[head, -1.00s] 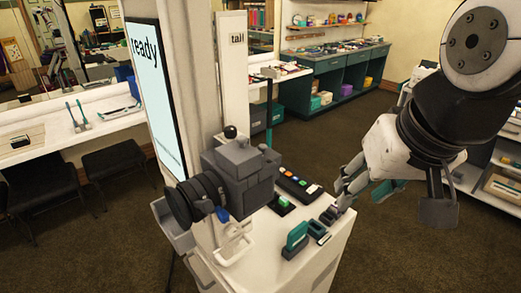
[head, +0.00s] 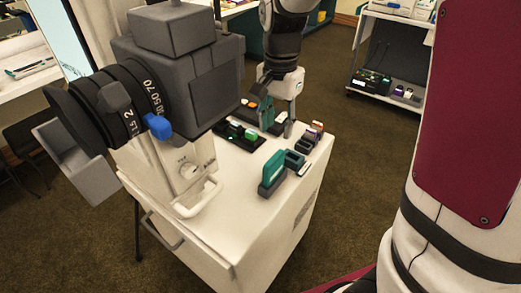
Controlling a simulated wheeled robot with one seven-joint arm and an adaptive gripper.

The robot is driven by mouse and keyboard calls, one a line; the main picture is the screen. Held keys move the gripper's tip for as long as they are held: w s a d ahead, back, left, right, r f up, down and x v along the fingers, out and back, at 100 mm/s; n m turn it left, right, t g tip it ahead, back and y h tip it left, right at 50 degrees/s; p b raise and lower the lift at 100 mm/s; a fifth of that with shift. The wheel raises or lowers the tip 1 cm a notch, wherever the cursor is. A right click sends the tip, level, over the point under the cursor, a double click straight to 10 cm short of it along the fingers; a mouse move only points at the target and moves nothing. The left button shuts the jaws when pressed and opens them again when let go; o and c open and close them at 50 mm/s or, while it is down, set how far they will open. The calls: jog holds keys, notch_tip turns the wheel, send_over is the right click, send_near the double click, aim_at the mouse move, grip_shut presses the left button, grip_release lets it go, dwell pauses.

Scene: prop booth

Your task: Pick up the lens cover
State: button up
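A large grey camera (head: 200,85) stands on a white pedestal at the left of the head view. Its black ringed lens (head: 125,100) faces left and carries a blue knob (head: 158,127). I cannot single out the lens cover for sure; the dark round front (head: 72,118) of the lens is seen only from the side. My gripper (head: 277,108) points down over the far part of the white counter (head: 235,190), right of the camera. Its fingers look apart, with small teal and dark items close below and behind them. Contact with these items cannot be told.
A black tray (head: 240,137) with green parts lies behind. A grey box (head: 75,160) hangs below the lens. Open carpet (head: 375,150) lies to the right.

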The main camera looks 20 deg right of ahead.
aim_at(274, 157)
notch_tip(274, 157, down, 7)
jog(key=shift+f+b, duration=0.2)
jog(key=shift+b, duration=0.25)
jog(key=shift+w+f+b, duration=0.15)
jog(key=shift+f+b, duration=0.1)
jog(key=shift+f, duration=1.1)
jog(key=shift+w+f+b, duration=0.15)
jog(key=shift+f+b, duration=0.05)
jog(key=shift+f, duration=1.1)
jog(key=shift+c, duration=0.5)
grip_shut()
